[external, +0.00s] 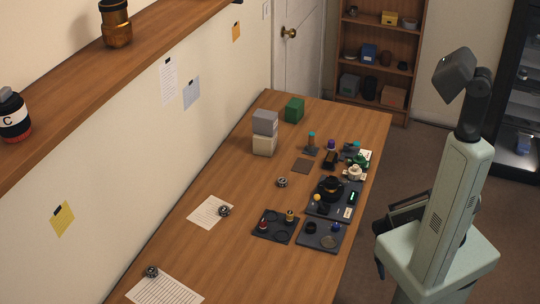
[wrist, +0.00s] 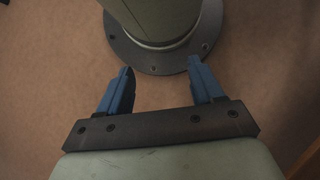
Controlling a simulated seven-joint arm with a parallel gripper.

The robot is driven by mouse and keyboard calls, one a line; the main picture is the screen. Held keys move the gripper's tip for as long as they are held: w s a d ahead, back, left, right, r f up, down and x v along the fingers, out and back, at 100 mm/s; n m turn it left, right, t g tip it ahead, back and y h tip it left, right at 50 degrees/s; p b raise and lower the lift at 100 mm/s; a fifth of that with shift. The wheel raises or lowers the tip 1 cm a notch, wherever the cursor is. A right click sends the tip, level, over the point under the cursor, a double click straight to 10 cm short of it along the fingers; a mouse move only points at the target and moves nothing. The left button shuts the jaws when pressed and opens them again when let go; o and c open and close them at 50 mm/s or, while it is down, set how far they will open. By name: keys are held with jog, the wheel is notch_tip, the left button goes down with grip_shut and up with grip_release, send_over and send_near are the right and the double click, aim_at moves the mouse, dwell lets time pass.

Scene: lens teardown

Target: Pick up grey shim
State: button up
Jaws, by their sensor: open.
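I cannot make out the grey shim with certainty. In the external view, a flat round greyish disc (external: 329,242) lies on the front right dark tray (external: 309,246), but it is too small to identify.
The wooden table (external: 210,262) also carries a left tray (external: 259,231) with small parts and a back tray (external: 316,208) with a black lens body (external: 331,187). Stacked boxes (external: 265,122) and a green box (external: 294,110) stand behind. The table's left middle is mostly clear.

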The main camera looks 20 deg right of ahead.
jog(key=shift+o, duration=0.6)
jog(key=shift+w, duration=0.1)
